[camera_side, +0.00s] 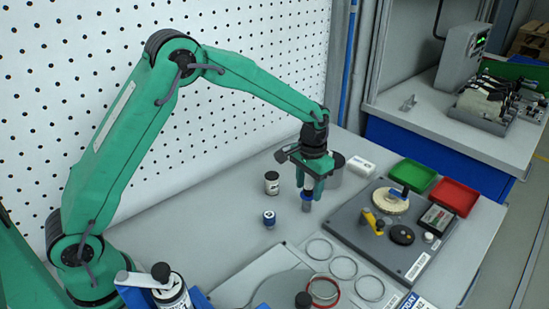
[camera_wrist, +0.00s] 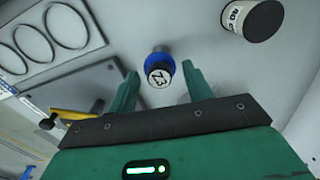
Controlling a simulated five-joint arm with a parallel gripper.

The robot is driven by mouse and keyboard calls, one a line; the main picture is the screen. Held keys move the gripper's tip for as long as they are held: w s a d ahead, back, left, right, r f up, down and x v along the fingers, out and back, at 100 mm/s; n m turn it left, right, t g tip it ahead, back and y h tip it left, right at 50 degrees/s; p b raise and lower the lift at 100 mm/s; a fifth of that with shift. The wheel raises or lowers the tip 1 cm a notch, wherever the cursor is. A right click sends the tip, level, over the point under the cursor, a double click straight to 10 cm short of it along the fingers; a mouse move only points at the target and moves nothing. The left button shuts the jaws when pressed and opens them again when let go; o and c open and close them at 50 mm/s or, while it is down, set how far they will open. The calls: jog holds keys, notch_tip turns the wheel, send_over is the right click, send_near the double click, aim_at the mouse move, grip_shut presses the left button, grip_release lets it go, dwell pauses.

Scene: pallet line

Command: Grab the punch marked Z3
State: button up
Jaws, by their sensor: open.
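In the wrist view, my gripper (camera_wrist: 161,80) is open, with one green finger on each side of the cap and a gap showing at both. I cannot tell how far down the fingers reach. Another blue punch (camera_side: 269,218) stands to the left; its marking is unreadable.
Rings (camera_side: 343,267) lie in front, and a grey board with a yellow-handled tool (camera_side: 372,221) lies right. Green (camera_side: 411,176) and red (camera_side: 454,197) trays stand farther right.

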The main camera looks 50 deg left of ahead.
jog(key=shift+f, duration=1.65)
jog(key=c, duration=0.9)
jog(key=shift+r, duration=0.15)
jog(key=shift+r, duration=0.6)
jog(key=r, duration=0.3)
jog(key=shift+s+d+r, duration=0.1)
jog(key=shift+s+d, duration=0.1)
jog(key=shift+d, duration=0.15)
jog(key=s+d+r, duration=0.6)
jog(key=s+d, duration=0.1)
jog(key=d, duration=0.1)
jog(key=shift+d+r, duration=0.2)
